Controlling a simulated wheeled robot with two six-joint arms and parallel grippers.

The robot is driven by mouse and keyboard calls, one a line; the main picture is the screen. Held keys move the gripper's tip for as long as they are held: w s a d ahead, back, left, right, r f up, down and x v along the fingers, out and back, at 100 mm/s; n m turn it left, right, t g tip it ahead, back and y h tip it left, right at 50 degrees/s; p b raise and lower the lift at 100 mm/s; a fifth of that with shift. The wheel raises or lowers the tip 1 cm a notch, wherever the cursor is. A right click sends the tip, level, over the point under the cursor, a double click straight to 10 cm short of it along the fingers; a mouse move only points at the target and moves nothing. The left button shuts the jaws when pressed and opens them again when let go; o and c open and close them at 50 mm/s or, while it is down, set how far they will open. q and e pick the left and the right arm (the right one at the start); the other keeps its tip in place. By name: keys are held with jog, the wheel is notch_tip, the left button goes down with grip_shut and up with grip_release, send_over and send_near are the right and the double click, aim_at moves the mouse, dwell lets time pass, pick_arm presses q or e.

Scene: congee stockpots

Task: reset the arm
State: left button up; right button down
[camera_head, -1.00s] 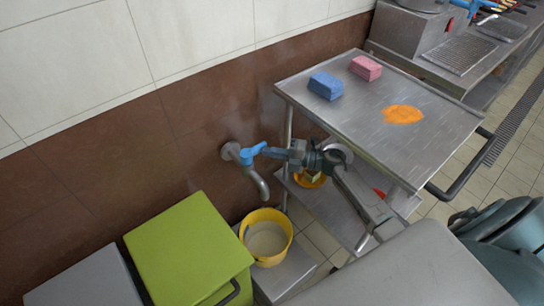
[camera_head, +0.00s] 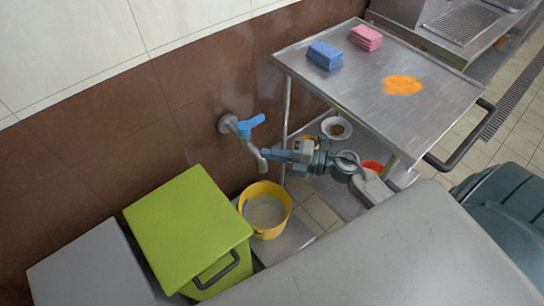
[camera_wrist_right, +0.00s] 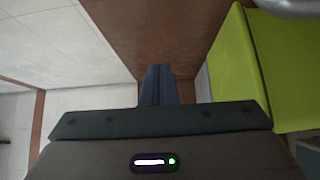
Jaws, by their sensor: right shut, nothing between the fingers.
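My right arm reaches in from the lower right in the head view. Its gripper (camera_head: 271,155) is shut and empty. In that view its tips show just right of the tap's spout, above the yellow bucket; I cannot tell whether they touch the spout. In the right wrist view the closed fingers (camera_wrist_right: 158,85) point ahead with nothing between them. The tap (camera_head: 243,128) with its blue handle is on the brown wall. The yellow bucket (camera_head: 247,219) below it holds pale liquid. My left gripper is not in view.
A steel cart (camera_head: 440,110) carries a blue sponge (camera_head: 325,55), a pink sponge (camera_head: 365,38) and an orange spill (camera_head: 402,85). A bowl (camera_head: 336,128) is on its lower shelf. A green-lidded bin (camera_head: 185,225), also in the right wrist view (camera_wrist_right: 235,70), stands left of the bucket.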

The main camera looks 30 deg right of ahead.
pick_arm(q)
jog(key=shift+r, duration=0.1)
pick_arm(e)
jog(key=shift+s+a, duration=0.25)
jog(key=shift+s, duration=0.25)
